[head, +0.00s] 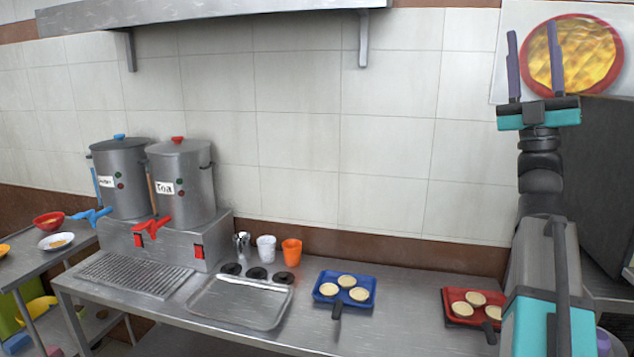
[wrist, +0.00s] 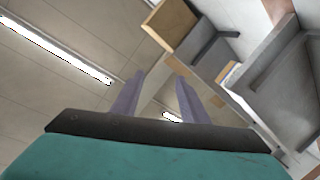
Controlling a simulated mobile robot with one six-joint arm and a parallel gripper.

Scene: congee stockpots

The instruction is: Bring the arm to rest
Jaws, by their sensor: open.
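My gripper (head: 534,70) is raised at the upper right of the head view, its two purple-grey fingers pointing up and spread apart. It holds nothing. The arm stands upright at the right, in front of the wall and a picture of a dish. In the wrist view my gripper (wrist: 155,97) also shows open and empty, with ceiling, a lit lamp strip and grey shelving beyond the fingers.
Two steel stockpots, with a blue tap (head: 92,215) and a red tap (head: 153,226), stand on a steel box. The counter bears an empty metal tray (head: 240,303), cups (head: 266,249), a blue tray (head: 325,281) and a red tray (head: 455,297) with round pale items. A shelf (head: 215,12) hangs above.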

